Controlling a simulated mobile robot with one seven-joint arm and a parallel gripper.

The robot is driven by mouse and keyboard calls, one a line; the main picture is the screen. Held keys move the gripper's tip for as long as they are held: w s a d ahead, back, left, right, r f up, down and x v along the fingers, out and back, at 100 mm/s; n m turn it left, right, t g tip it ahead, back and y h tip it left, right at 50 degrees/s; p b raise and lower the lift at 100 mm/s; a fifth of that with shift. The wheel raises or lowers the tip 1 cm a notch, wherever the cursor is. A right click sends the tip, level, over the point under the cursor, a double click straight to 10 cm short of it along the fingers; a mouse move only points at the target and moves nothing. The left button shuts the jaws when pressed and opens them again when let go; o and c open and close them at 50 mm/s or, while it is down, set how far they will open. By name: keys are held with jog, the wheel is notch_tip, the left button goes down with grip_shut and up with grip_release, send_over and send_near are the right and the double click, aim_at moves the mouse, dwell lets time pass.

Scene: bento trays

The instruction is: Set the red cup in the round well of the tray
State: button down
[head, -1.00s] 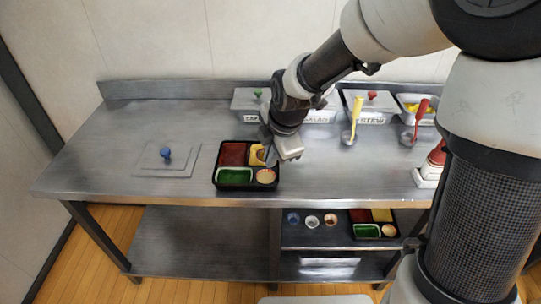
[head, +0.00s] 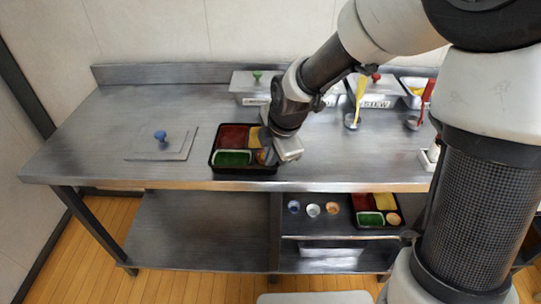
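The black tray (head: 213,167) sits on the steel counter, with red, green and yellow compartments and a round well at its front right. My gripper (head: 275,154) is low over the tray's right side and covers much of the yellow compartment and round well. A small orange-brown patch (head: 262,157) shows at the round well beside the fingers. I cannot tell if it is the red cup or the well itself. The fingers are too small and dark to tell whether they are open or shut. No red cup is clearly visible elsewhere.
Lidded containers (head: 249,84) and ladles (head: 352,118) stand at the back. Small cups (head: 313,210) and a second tray (head: 379,227) are on the lower shelf. The counter's left side is largely clear.

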jog(key=shift+f, duration=0.35)
dwell(0.3)
